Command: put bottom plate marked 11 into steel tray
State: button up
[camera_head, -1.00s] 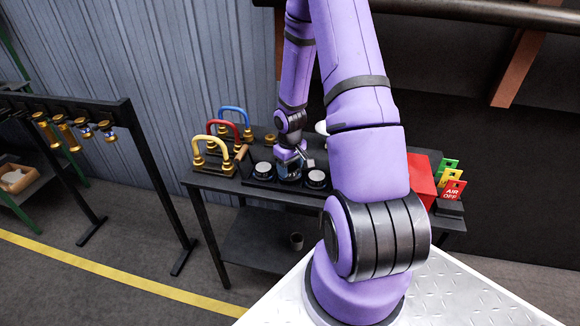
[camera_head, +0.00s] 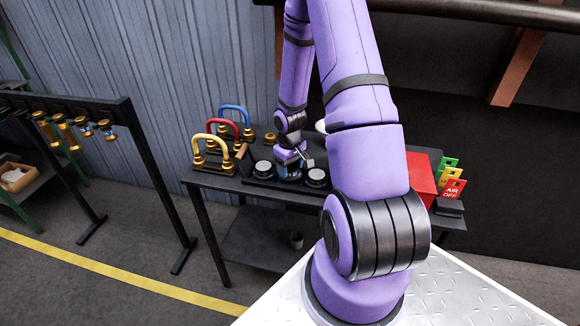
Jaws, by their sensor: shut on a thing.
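My gripper (camera_head: 290,163) is small in the picture, pointing down over a low black rack (camera_head: 247,181) on the dark workbench. It is shut on a round piece, which looks like a bottom plate, in the middle of the rack's row. The piece is mostly hidden by the gripper, and I cannot read a number on it. Similar round pieces with pale tops sit on either side, one on the left (camera_head: 263,168) and one on the right (camera_head: 317,176). I cannot make out a steel tray; my arm hides part of the bench.
Yellow (camera_head: 212,145), red (camera_head: 222,124) and blue (camera_head: 233,108) handled frames stand on the bench's left. A red box (camera_head: 420,177) and colored signs (camera_head: 452,188) are on its right. A black rail (camera_head: 65,103) with hanging brass parts stands farther left.

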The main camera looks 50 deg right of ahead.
jog(key=shift+f, duration=0.7)
dwell(0.4)
jog(key=o, duration=1.2)
notch_tip(320, 180, up, 11)
jog(key=shift+f, duration=0.1)
notch_tip(320, 180, up, 5)
send_over(290, 167)
jog(key=shift+r, duration=1.05)
